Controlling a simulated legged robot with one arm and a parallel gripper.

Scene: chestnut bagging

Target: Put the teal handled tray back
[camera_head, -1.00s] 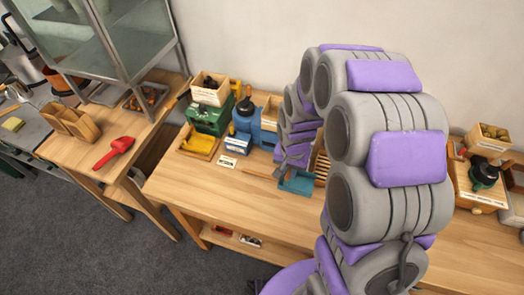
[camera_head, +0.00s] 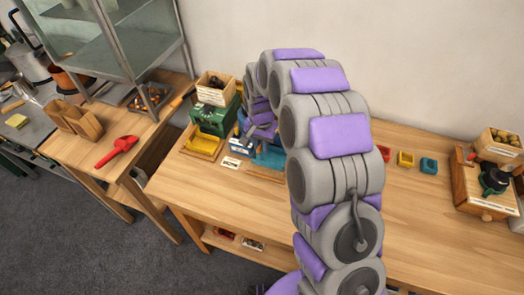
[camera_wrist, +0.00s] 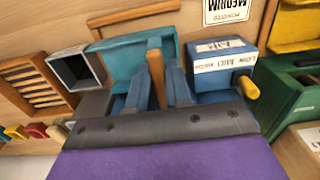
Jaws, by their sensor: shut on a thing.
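The teal tray (camera_head: 270,158) is at the front of the blue machine (camera_head: 241,127) on the wooden bench. In the wrist view the teal tray (camera_wrist: 125,57) lies just beyond my fingers, with its wooden handle (camera_wrist: 156,66) upright between them. My gripper (camera_wrist: 163,77) is shut on that handle. The blue machine (camera_wrist: 220,82), with a white label and a yellow knob, is close to the right of the tray. The arm hides my gripper and part of the tray in the head view. I cannot tell whether the tray touches the bench.
A green machine (camera_head: 212,118) with a yellow tray (camera_head: 203,143) stands left of the blue one. A white card (camera_head: 231,162) lies in front. A slatted wooden rack (camera_wrist: 35,85) and a grey square box (camera_wrist: 77,70) are left of the tray in the wrist view. Bench front is clear.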

